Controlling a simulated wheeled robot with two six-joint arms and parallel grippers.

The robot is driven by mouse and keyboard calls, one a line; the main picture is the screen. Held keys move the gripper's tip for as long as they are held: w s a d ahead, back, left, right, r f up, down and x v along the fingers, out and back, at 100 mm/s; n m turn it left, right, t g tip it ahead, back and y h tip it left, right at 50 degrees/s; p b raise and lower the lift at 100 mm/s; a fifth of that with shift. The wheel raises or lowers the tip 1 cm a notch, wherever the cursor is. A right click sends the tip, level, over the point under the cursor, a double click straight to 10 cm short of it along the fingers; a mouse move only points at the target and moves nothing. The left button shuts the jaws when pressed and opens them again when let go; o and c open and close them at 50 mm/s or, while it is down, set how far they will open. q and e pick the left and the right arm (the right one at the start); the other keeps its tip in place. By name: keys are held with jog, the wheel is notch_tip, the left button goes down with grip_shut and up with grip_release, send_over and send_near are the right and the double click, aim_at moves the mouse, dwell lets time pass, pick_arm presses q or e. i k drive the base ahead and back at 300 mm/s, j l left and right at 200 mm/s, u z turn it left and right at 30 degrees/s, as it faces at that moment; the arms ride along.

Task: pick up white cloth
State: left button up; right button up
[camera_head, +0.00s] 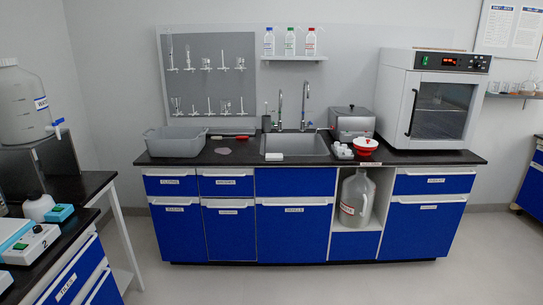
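A small white folded piece (274,157), which looks like the white cloth, lies on the black counter (240,158) at the front left edge of the sink (300,146). It is too small to tell its material for sure. A flat greyish-pink piece (222,151) lies on the counter to its left. Neither of my grippers shows in the head view.
A grey tub (175,143) stands at the counter's left end. White cups (342,151), a red-and-white container (365,146), a metal box (351,122) and a large oven (434,97) stand right of the sink. The floor in front is clear.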

aim_at(269, 157)
jog(key=i, duration=1.7)
